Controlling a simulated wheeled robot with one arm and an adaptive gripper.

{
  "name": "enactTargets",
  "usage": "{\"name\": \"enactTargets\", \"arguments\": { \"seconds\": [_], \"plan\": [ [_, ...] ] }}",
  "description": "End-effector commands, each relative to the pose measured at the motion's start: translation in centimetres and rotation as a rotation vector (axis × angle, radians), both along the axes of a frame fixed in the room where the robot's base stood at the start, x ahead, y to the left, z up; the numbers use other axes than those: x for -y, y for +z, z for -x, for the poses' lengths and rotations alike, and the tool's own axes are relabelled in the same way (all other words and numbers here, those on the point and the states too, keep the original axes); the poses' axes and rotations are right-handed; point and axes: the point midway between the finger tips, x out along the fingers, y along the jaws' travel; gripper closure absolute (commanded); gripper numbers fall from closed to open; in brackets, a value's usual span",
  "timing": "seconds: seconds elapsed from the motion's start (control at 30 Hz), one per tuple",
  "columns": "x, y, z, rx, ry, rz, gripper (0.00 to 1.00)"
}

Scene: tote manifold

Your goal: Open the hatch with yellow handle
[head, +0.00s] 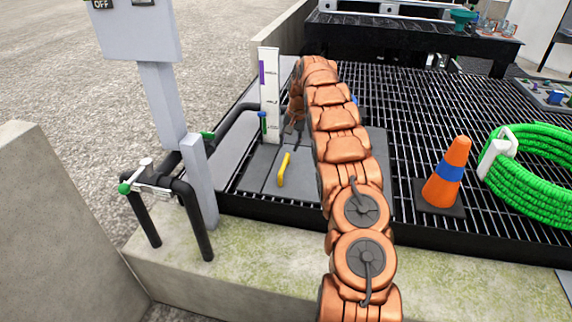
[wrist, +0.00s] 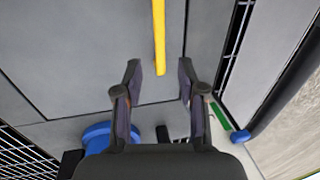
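The yellow handle (head: 284,168) lies on a grey hatch panel (head: 258,177) set in the black grating, left of my arm in the head view. In the wrist view, the handle (wrist: 159,38) runs down from the top edge, and its lower end shows between my fingertips. My gripper (wrist: 160,78) is open, with one finger on each side of the handle's line. No contact with the handle shows, and I cannot tell the height gap. The grey panel (wrist: 75,60) fills much of the wrist view. In the head view, my arm hides part of the panel.
A white marker post (head: 269,90) stands behind the handle. Black pipes (head: 180,190) and a grey pedestal (head: 165,100) are at left. An orange cone (head: 447,172) and a green hose coil (head: 530,175) are at right. A blue round part (wrist: 100,135) lies beside my gripper.

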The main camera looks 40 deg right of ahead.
Motion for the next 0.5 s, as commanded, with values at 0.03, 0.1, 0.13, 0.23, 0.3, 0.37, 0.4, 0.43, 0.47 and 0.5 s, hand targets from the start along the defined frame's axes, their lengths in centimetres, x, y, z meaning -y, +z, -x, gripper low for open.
{"name": "enactTargets", "arguments": {
  "seconds": [0.03, 0.1, 0.13, 0.23, 0.3, 0.37, 0.4, 0.43, 0.47, 0.5],
  "plan": [
    [0.1, -0.4, -0.1, 0.002, -0.002, -0.002, 0.6],
    [0.2, -0.6, -0.1, 0.003, -0.003, -0.003, 0.6],
    [0.2, -0.7, -0.2, 0.003, -0.003, -0.003, 0.6],
    [0.1, -1.4, -0.2, 0.002, -0.002, -0.002, 0.6],
    [0.0, -2.1, -0.3, 0.002, -0.004, -0.003, 0.6],
    [0.0, -2.8, -0.4, 0.003, -0.004, -0.003, 0.6],
    [-0.1, -3.4, -0.5, 0.002, -0.005, -0.003, 0.6],
    [-0.2, -3.9, -0.5, 0.002, -0.004, -0.003, 0.6],
    [-0.3, -4.4, -0.6, 0.0, -0.004, -0.003, 0.6],
    [-0.4, -5.0, -0.6, -0.001, -0.003, -0.004, 0.6]
  ]
}}
